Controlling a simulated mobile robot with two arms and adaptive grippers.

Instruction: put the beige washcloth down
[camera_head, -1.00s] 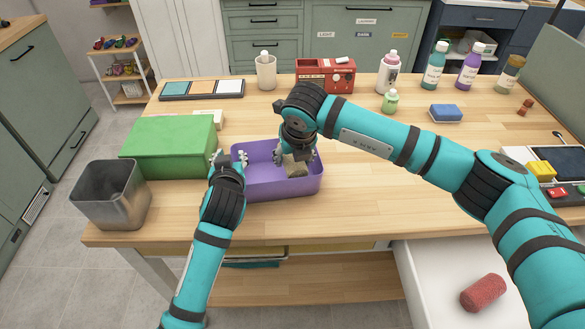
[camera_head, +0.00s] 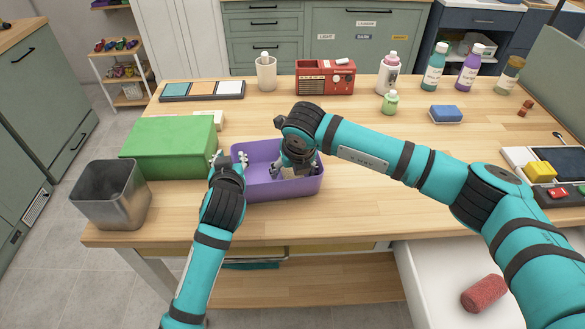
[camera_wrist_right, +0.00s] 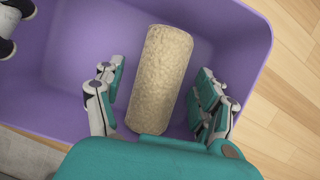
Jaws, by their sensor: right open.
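The beige washcloth (camera_wrist_right: 160,80), rolled up, lies in the purple bin (camera_head: 287,190), which also shows in the right wrist view (camera_wrist_right: 250,50). My right gripper (camera_wrist_right: 162,85) reaches down into the bin with its fingers open, one on each side of the roll, with visible gaps. In the head view my right gripper (camera_head: 293,171) hides the washcloth. My left gripper (camera_head: 226,157) is at the left end of the bin, its fingertips apart. I cannot tell whether it touches the bin wall.
A green box (camera_head: 168,148) and a metal bin (camera_head: 110,195) stand left of the purple bin. A red radio (camera_head: 325,78) and several bottles line the back. A red roll (camera_head: 484,293) lies in the white drawer below right.

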